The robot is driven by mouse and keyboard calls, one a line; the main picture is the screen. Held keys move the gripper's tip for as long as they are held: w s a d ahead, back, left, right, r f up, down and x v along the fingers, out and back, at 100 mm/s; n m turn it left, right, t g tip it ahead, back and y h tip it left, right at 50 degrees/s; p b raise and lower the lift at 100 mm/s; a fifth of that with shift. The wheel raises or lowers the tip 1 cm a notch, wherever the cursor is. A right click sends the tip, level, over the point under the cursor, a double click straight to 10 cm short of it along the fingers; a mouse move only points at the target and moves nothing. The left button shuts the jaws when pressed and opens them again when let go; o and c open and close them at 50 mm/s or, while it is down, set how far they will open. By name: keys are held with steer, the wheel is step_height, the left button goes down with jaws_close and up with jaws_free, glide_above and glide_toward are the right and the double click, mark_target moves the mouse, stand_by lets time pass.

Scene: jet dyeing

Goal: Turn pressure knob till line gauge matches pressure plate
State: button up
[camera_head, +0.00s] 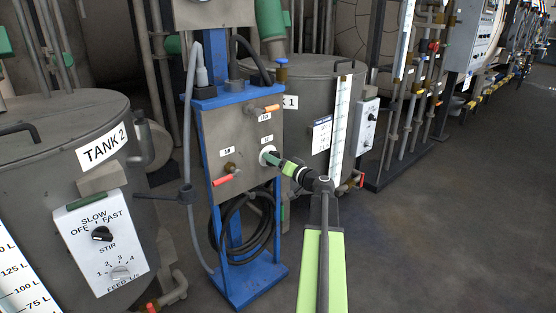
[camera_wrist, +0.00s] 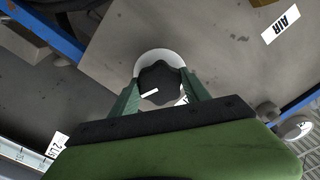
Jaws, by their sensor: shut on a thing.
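The pressure knob is a dark, lobed knob (camera_wrist: 161,86) with a white pointer mark, on a pale round plate (camera_wrist: 158,58). In the wrist view my gripper (camera_wrist: 160,92) has its two green fingers on either side of the knob, shut on it. In the head view my gripper (camera_head: 277,160) reaches the grey panel (camera_head: 228,137) at its right side. There my fingers largely hide the knob. A line gauge and a pressure plate cannot be made out for certain in either view.
The panel stands on a blue frame (camera_head: 236,288) with orange (camera_head: 272,108) and red (camera_head: 222,181) valve handles. A coiled black hose (camera_head: 262,232) hangs below. Tank 2 (camera_head: 75,150) stands left, another tank (camera_head: 305,90) behind. Open floor (camera_head: 440,240) lies to the right. The wrist view shows an AIR label (camera_wrist: 281,28).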

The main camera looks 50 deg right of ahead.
steer(key=m, duration=0.5)
stand_by(0.6)
steer(key=o, duration=1.4)
steer(key=s, duration=0.5)
steer(key=s+a, duration=0.1)
steer(key=s, duration=1.1)
steer(key=shift+s+a, duration=0.15)
steer(key=shift+s, duration=0.05)
